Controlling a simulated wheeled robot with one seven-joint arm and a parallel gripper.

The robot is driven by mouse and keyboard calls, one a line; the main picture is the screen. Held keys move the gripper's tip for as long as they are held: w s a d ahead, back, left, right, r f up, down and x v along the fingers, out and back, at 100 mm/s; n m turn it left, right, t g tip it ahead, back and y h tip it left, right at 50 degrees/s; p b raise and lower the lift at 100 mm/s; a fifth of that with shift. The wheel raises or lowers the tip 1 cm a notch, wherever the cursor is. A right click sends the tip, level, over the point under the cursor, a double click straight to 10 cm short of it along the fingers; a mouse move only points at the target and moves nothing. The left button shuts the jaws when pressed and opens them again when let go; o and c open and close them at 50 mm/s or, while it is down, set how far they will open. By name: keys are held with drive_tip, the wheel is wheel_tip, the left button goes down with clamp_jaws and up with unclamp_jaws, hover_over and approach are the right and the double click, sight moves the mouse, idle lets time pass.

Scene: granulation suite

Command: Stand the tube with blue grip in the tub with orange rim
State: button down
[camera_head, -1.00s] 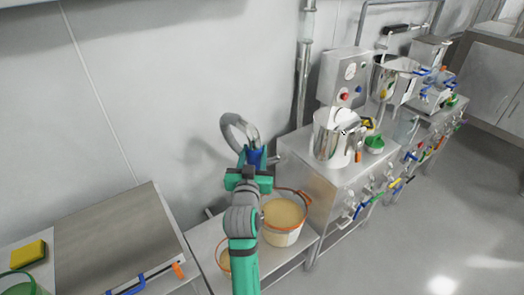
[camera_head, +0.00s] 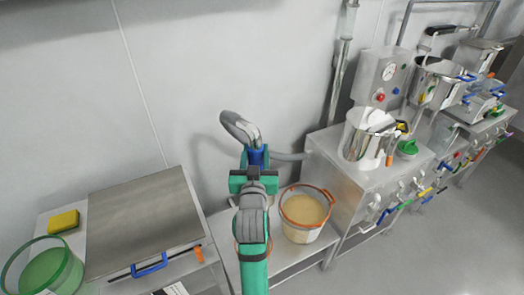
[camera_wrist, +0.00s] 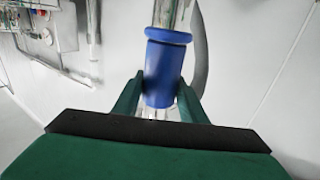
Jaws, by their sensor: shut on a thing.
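My gripper (camera_head: 254,166) is shut on the blue grip of the tube (camera_head: 255,155), above the low bench. In the wrist view the blue grip (camera_wrist: 164,68) sits between the green fingers, with a clear section above and below it. A grey hose curves up and over from the tube's top. The tub with orange rim (camera_head: 306,206) stands on the low bench just right of my arm and holds a pale tan material. The tube is apart from this tub. A second orange rim shows partly behind my arm; most of it is hidden.
A steel machine with a pot (camera_head: 367,139) stands right of the tub. A flat steel lid (camera_head: 140,222) with blue and orange handles is at left, with a yellow sponge (camera_head: 63,221) and green tub (camera_head: 42,268) beside it. The wall is close behind.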

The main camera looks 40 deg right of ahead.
drive_tip(key=shift+w+a+n, duration=0.15)
drive_tip(key=shift+w+a, duration=0.05)
drive_tip(key=shift+a, duration=0.25)
drive_tip(key=shift+w+a+n, duration=0.15)
drive_tip(key=shift+w+a, duration=0.05)
drive_tip(key=shift+a, duration=0.25)
drive_tip(key=shift+f, duration=14.65)
drive_tip(key=c, duration=1)
unclamp_jaws()
drive_tip(key=shift+f, duration=0.1)
drive_tip(key=shift+a, duration=0.1)
